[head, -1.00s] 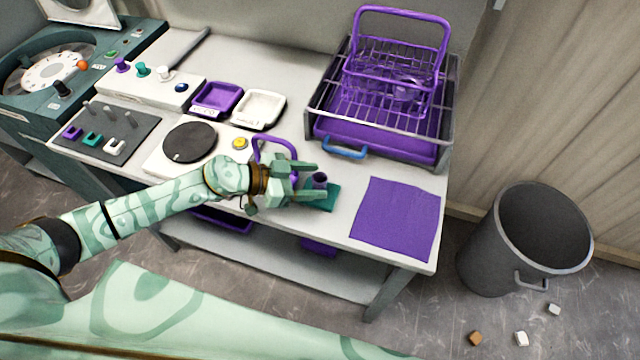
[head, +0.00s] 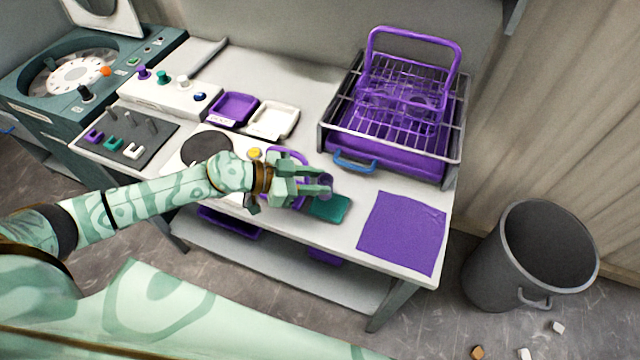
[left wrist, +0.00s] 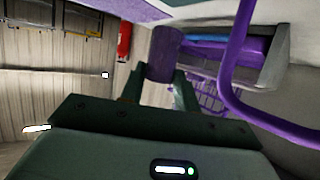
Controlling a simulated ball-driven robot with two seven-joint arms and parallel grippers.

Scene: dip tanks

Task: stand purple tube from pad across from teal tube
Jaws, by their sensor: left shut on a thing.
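My left gripper (head: 321,187) is shut on the purple tube (head: 328,184) and holds it just above the teal pad (head: 331,208). In the left wrist view, the purple tube (left wrist: 164,52) sits between the two fingertips (left wrist: 155,84). A purple loop handle (head: 293,155) rises behind my left gripper, and what it belongs to is mostly hidden by the gripper. The handle also shows close by in the left wrist view (left wrist: 232,82). I cannot make out a teal tube. My right gripper is not in view.
A purple tank (head: 385,155) with a wire rack and a tall purple handle stands at the back right. A purple cloth (head: 402,233) lies at the front right. Purple (head: 233,109) and white (head: 272,119) trays stand behind the gripper. A grey bin (head: 475,275) stands on the floor.

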